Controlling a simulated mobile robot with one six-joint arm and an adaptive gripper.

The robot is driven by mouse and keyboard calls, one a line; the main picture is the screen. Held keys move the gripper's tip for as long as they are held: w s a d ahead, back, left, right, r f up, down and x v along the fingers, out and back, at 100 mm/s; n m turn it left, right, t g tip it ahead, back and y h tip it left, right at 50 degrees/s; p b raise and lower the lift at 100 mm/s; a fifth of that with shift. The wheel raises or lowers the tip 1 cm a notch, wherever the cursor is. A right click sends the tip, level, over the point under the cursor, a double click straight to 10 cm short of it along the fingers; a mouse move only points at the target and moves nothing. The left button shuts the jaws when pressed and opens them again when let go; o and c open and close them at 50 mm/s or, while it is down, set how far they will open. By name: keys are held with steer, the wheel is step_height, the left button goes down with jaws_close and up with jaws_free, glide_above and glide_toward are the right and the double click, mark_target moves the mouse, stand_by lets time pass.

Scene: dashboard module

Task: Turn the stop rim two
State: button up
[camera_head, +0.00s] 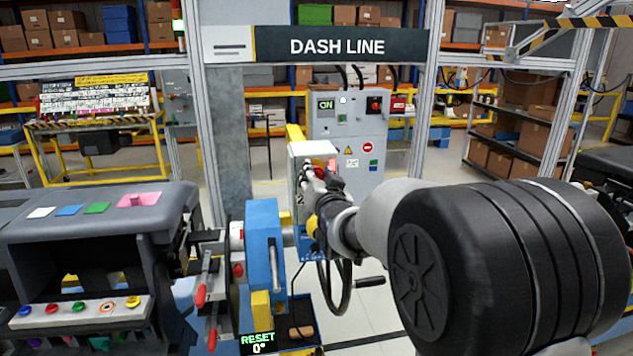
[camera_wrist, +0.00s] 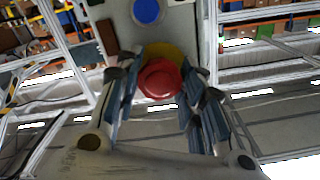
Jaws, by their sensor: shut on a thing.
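The stop rim (camera_wrist: 160,79) is a round red knob on a yellow disc, seen face-on in the wrist view. The disc sits on a grey box face below a blue button (camera_wrist: 147,11). My gripper (camera_wrist: 163,86) has one finger on each side of the red knob and is shut on it. In the head view, my gripper (camera_head: 320,180) is at the front of a pale box (camera_head: 313,149) marked 2. Only a bit of red shows there; my wrist and fingers hide most of the stop.
A blue fixture (camera_head: 263,250) with a "RESET 0°" display (camera_head: 258,344) stands left of my arm. A dark dashboard module (camera_head: 95,230) with coloured buttons is further left. A grey control cabinet (camera_head: 350,125) stands behind, under the DASH LINE sign (camera_head: 337,46).

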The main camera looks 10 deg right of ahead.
stand_by(0.4)
steer(key=o, duration=1.1)
steer(key=s, duration=1.2)
